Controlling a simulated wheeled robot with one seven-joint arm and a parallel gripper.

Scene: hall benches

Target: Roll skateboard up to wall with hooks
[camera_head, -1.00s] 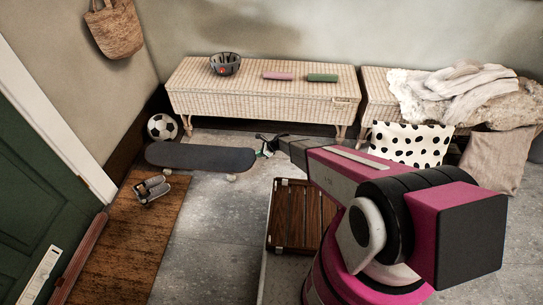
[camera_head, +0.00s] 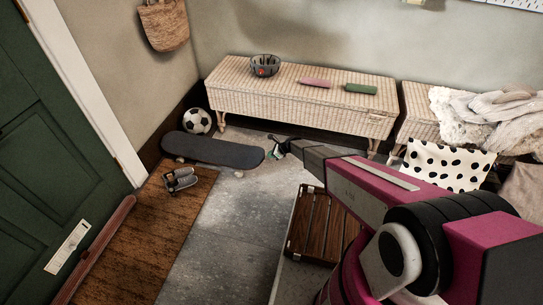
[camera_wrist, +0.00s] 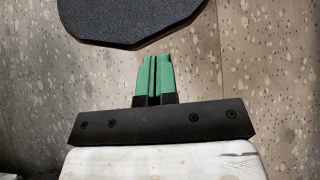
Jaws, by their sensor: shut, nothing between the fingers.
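The dark skateboard (camera_head: 212,150) stands on its wheels on the floor, in front of the left wicker bench and beside the brown mat. Its near end also shows at the top of the wrist view (camera_wrist: 130,18). My gripper (camera_head: 271,152) is low over the floor at the board's right end. In the wrist view its green fingers (camera_wrist: 154,60) are shut with nothing between them. Their tips point at the board's rounded end, close to it; I cannot tell whether they touch. The wall (camera_head: 235,38) is behind the benches; the hooks on it are not clearly visible.
A soccer ball (camera_head: 198,121) lies behind the board's left end. A woven bag (camera_head: 164,25) hangs at left. Grey floor (camera_head: 225,225) is clear in front.

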